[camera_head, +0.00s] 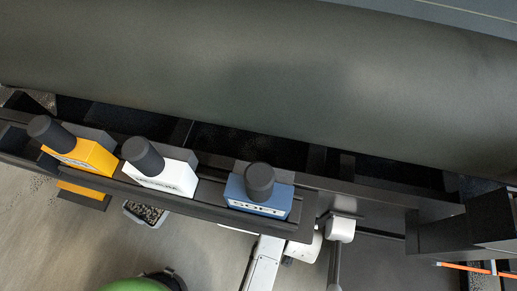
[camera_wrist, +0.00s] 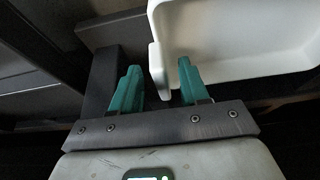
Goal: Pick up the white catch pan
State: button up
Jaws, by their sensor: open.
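In the wrist view, a white pan (camera_wrist: 245,45) with raised walls fills the upper right. A narrow white tab (camera_wrist: 156,72) hangs at its left edge and shows in the gap between my fingers. My gripper (camera_wrist: 160,88) is open, with two teal fingers apart and nothing clearly clasped. The right finger is close to the pan's lower left corner; I cannot tell whether it touches. In the head view, the pan's basin is not clearly seen, and my gripper is not clearly visible.
In the head view, a yellow block (camera_head: 87,158), a white block (camera_head: 160,178) and a blue block (camera_head: 258,197), each with a dark knob, sit along a dark rail (camera_head: 215,205). A large dark roller (camera_head: 260,75) spans above. A granule tray (camera_head: 146,213) lies below. Grey floor (camera_head: 200,250) is open.

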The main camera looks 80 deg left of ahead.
jog(key=b+x, duration=0.1)
jog(key=x, duration=0.1)
jog(key=shift+a+f, duration=0.1)
jog(key=shift+f, duration=0.2)
jog(key=shift+c, duration=0.3)
grip_shut()
